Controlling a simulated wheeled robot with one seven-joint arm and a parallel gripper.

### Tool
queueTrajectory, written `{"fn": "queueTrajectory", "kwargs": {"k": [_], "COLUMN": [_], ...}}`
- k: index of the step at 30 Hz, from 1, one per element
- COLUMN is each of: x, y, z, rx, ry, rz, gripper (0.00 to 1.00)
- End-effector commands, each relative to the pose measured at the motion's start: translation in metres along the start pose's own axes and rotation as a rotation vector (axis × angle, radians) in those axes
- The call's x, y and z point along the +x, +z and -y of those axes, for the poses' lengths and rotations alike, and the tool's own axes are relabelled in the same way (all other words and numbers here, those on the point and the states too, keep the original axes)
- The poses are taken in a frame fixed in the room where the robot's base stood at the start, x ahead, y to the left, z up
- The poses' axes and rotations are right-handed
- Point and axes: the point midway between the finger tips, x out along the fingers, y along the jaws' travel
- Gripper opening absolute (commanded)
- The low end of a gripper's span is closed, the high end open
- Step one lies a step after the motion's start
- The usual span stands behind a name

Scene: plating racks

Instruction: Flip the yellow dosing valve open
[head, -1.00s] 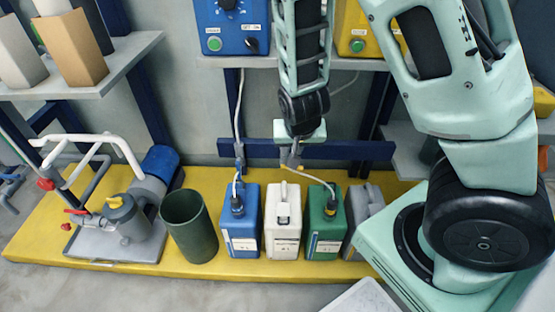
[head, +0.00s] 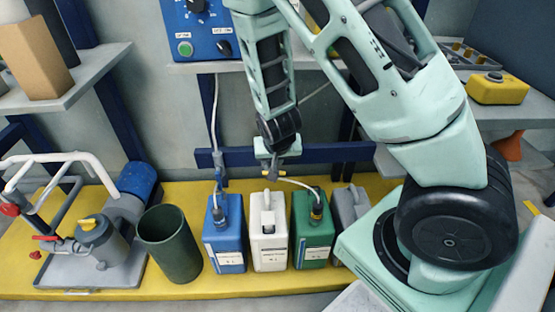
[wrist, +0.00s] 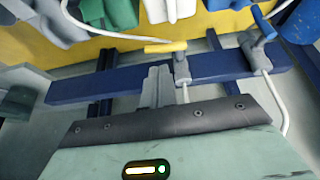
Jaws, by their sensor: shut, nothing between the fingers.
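The yellow dosing valve has a yellow lever (wrist: 165,47) on a grey body (wrist: 182,72), fixed to a blue rail. In the wrist view the lever points left, along the rail and across the white hose line. In the head view the valve (head: 281,173) is small and partly hidden by my gripper (head: 271,166). In the wrist view my gripper (wrist: 154,80) is shut and empty. Its fingers appear just left of the valve body, with their tips near the lever's underside in the picture. I cannot tell whether they touch it.
A blue-handled valve (wrist: 262,22) sits right of the yellow one on the rail (wrist: 75,87). Below stand blue (head: 223,240), white (head: 268,240) and green (head: 312,240) canisters, with a hose into the green one. A dark green bin (head: 170,243) stands to their left.

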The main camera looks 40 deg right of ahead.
Motion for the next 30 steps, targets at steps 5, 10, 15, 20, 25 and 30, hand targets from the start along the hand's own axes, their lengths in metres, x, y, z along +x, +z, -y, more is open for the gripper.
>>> {"fn": "queueTrajectory", "kwargs": {"k": [5, 10, 15, 20, 25, 30], "x": [0.039, 0.058, 0.064, 0.064, 0.064, 0.066], "y": [0.003, 0.003, 0.002, 0.002, 0.002, 0.001], "z": [-0.001, -0.002, -0.002, -0.002, -0.002, -0.001], "rx": [0.001, 0.001, 0.001, 0.001, 0.001, 0.006], "ry": [0.002, 0.001, 0.0, 0.0, 0.0, -0.012], "rz": [0.001, 0.0, -0.001, -0.001, -0.001, -0.001], "gripper": [0.0, 0.0, 0.0, 0.0, 0.0, 0.0]}}
